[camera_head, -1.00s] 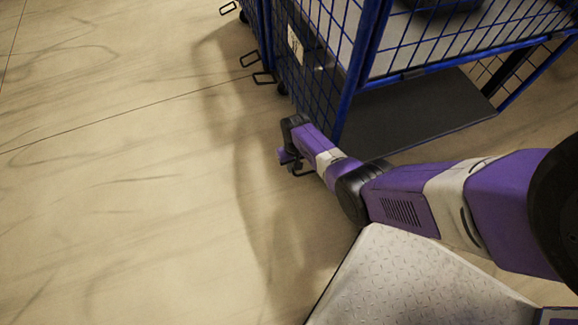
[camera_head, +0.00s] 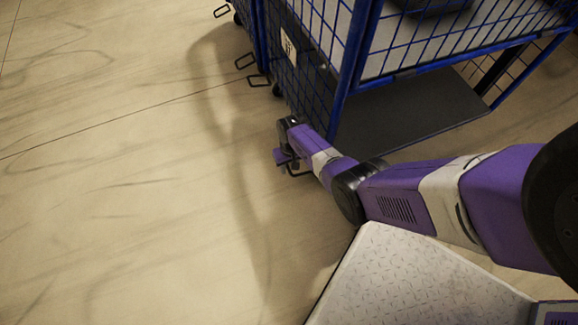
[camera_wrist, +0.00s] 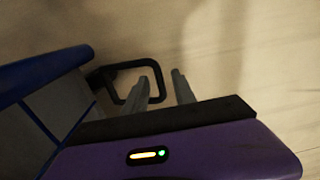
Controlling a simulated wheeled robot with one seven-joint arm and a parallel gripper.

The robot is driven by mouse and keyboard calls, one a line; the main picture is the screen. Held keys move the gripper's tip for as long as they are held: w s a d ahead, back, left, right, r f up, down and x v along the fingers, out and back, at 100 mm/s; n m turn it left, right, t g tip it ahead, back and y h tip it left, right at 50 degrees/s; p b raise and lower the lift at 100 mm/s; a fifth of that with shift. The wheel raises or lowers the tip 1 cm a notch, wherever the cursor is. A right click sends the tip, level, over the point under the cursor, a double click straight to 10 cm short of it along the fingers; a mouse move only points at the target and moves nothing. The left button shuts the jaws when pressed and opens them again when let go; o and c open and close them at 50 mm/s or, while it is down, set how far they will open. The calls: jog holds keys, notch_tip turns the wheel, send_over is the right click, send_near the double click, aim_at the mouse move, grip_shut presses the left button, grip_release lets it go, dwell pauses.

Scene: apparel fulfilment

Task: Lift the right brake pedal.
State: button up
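The right brake pedal is a black wire loop low on the near corner of the blue cage cart. In the wrist view, the pedal (camera_wrist: 118,66) sticks out past the cart's corner, with its outer bar between my two fingers. My gripper (camera_wrist: 159,76) is open, with the fingers apart on either side of that bar. I cannot tell if either finger touches it. In the head view, my gripper (camera_head: 283,160) is low by the cart's corner, and the pedal (camera_head: 298,174) is partly hidden by my arm.
The blue mesh cart (camera_head: 345,95) has a dark lower shelf (camera_head: 410,112) close to my arm. Other black pedal loops (camera_head: 257,81) show farther up along the row of carts. The pale floor (camera_head: 120,220) to the left is clear.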

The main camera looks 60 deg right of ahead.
jog(key=shift+r, duration=0.15)
notch_tip(320, 180, up, 8)
jog(key=p, duration=0.5)
jog(key=shift+s+d+f, duration=0.1)
jog(key=shift+f, duration=0.15)
